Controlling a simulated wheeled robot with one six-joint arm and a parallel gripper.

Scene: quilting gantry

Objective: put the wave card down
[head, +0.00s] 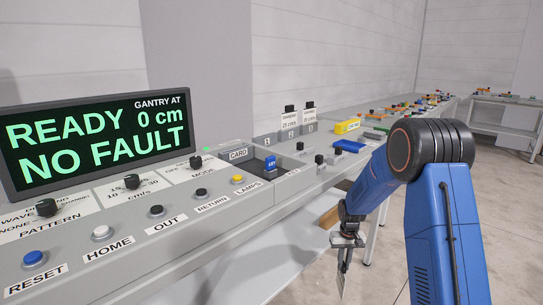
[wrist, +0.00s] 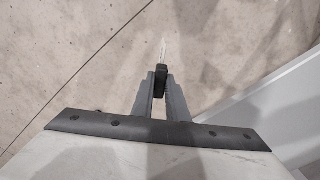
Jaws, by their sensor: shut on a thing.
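My gripper (head: 346,240) is shut on a thin pale card with a dark grip, taken to be the wave card (head: 342,283). It hangs below the fingers, clear of the console's front edge, over the floor. In the wrist view, the fingers (wrist: 161,92) pinch the dark grip, and the card's pale edge (wrist: 163,48) shows beyond it. The card is seen nearly edge-on, so its face cannot be read. Two similar cards, a diamond card (head: 290,117) and another card (head: 309,115), stand upright in a numbered rack (head: 267,140); its left place looks empty.
The grey console (head: 130,265) carries knobs, buttons and a screen (head: 95,140) reading READY, NO FAULT. A blue piece (head: 270,167) sits in a dark recess by the CARD label (head: 238,154). Open floor is at the right.

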